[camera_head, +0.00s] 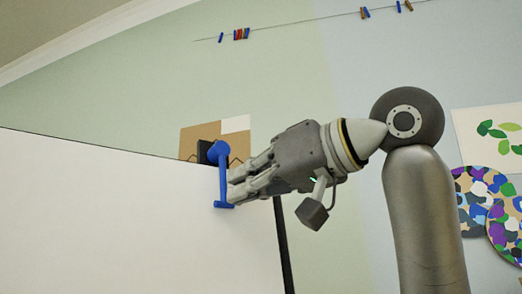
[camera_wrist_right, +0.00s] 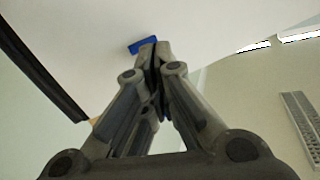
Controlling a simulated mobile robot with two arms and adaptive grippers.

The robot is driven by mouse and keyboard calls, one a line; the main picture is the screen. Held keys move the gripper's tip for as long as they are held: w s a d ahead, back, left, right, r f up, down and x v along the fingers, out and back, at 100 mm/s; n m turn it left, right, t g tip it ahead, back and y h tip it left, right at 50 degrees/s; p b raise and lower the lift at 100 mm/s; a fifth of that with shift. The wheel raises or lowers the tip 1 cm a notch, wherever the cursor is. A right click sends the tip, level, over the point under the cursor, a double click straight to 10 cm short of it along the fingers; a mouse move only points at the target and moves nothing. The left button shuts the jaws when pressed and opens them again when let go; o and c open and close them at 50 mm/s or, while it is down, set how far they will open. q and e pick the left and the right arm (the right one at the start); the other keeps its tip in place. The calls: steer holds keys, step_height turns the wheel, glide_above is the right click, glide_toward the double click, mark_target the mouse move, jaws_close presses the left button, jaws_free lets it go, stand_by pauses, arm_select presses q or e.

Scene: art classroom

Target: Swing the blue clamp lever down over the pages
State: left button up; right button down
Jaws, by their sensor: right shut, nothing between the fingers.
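The blue clamp lever (camera_head: 223,178) is at the right edge of the large white pages (camera_head: 110,215) in the head view. It hangs down from a dark mount, with a short foot at its lower end over the white sheet. My right gripper (camera_head: 232,187) is shut and empty, with its fingertips right beside the lever; I cannot tell whether they touch. In the right wrist view the shut fingertips (camera_wrist_right: 155,45) point at the white surface, and a blue piece of the lever (camera_wrist_right: 140,45) shows just beyond them. My left gripper is not in view.
A dark easel post (camera_head: 283,245) runs down behind the right edge of the pages. A brown and white picture (camera_head: 235,125) is on the wall behind the lever. A line with coloured pegs (camera_head: 241,34) hangs above. Painted round pieces (camera_head: 470,205) are at the right.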

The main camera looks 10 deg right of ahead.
steer(key=s, duration=0.1)
steer(key=s+d, duration=0.1)
steer(key=s+r, duration=0.1)
steer(key=s, duration=0.1)
steer(key=shift+d+b, duration=0.3)
steer(key=shift+d, duration=0.1)
steer(key=shift+w, duration=0.1)
steer(key=shift+f, duration=0.1)
